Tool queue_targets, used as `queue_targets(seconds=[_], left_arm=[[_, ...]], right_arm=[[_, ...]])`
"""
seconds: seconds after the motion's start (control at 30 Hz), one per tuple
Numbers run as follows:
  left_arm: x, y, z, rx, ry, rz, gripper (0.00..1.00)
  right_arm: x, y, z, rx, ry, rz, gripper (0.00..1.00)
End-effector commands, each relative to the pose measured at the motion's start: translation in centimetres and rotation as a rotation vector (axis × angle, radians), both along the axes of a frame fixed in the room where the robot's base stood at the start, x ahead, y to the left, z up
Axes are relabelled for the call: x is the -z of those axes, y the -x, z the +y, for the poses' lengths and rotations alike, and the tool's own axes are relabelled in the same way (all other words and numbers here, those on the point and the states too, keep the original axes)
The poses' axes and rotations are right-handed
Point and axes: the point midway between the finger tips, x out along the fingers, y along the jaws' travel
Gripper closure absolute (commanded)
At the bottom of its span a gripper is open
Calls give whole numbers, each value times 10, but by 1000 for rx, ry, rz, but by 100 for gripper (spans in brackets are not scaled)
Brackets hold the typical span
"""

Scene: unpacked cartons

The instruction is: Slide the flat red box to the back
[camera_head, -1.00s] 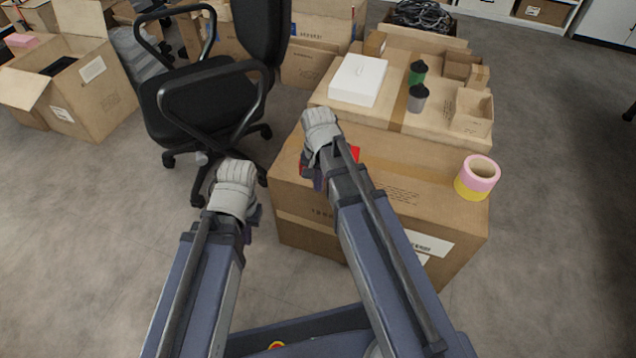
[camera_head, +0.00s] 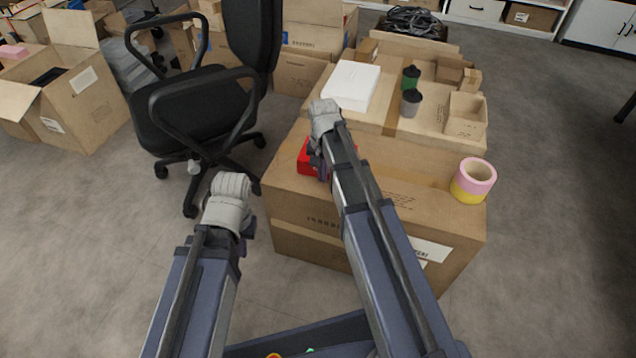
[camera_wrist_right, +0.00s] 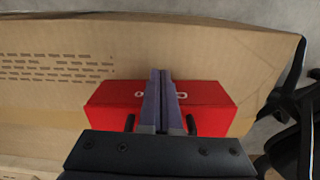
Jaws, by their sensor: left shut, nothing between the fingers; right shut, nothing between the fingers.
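The red box (camera_head: 306,158) lies on top of the large front carton (camera_head: 400,165), near its left end. My right gripper (camera_head: 319,175) and forearm cover its middle in the head view. My left gripper (camera_head: 247,228) is shut and empty, left of the front carton and away from the box.
Behind the front carton, another carton top holds a white box (camera_head: 352,86), green (camera_head: 411,78) and grey (camera_head: 411,102) cups and small open cartons. A pink and yellow tape roll (camera_head: 473,181) sits at the front carton's right. An office chair (camera_head: 200,110) stands left.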

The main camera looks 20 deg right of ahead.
Motion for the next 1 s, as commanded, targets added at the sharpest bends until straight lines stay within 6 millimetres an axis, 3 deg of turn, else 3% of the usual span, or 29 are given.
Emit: queue_targets(seconds=[0.03, 0.1, 0.4, 0.57, 1.0], left_arm=[[0, 0, 0, 0, 0, 0, 100], [0, 0, 0, 0, 0, 0, 100], [0, 0, 0, 0, 0, 0, 100], [0, 0, 0, 0, 0, 0, 100], [0, 0, 0, 0, 0, 0, 100]], right_arm=[[0, -21, -11, 5, 1, -1, 100], [0, -38, -24, 4, 1, -1, 100], [0, -95, -67, 1, 1, -1, 100], [0, -103, -74, 1, 1, -1, 100], [0, -100, -74, 0, 1, -1, 100]])
